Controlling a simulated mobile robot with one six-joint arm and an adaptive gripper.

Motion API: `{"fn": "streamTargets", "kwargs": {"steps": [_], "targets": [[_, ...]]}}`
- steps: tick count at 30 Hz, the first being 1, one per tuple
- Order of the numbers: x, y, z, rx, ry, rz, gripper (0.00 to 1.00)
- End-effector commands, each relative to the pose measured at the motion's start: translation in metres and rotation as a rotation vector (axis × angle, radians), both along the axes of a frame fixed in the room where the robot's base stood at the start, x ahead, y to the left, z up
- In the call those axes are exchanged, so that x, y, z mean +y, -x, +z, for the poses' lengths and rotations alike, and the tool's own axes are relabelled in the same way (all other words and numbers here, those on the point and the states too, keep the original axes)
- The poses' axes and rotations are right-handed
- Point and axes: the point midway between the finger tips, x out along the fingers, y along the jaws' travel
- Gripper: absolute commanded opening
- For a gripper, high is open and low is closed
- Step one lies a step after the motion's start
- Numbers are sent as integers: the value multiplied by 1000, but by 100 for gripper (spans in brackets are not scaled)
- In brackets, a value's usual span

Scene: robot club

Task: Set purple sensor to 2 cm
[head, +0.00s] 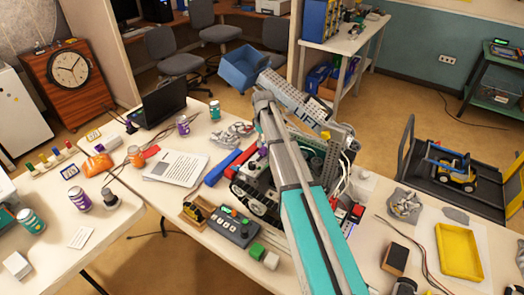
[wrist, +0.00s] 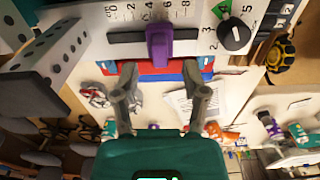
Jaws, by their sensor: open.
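The purple sensor (wrist: 160,45) is in the upper middle of the wrist view. It sits on a white scale plate (wrist: 110,30) with figures 0, 2, 4, 6 and 8 rising to the right. Its upper end is just below the figures 4 and 6, right of the 2. My gripper (wrist: 159,75) is open and empty, its two fingers apart on either side of the sensor's lower end, without visible contact. In the head view my arm covers much of the scale area, and I cannot make out the sensor clearly there.
A black knob (wrist: 234,35) with numbers around it is right of the scale. A grey perforated beam (wrist: 40,55) is at the left. In the head view, a control box (head: 233,228) and a yellow tray (head: 460,252) lie on the table.

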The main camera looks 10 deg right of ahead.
Motion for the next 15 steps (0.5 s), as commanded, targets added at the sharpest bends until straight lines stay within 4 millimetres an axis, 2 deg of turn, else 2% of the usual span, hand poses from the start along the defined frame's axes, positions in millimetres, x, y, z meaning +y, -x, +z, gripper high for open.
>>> {"fn": "streamTargets", "kwargs": {"steps": [1,6,15], "targets": [[0,0,-8,0,0,0,57],[0,0,-20,0,0,0,57],[0,0,-30,0,0,0,57]]}}
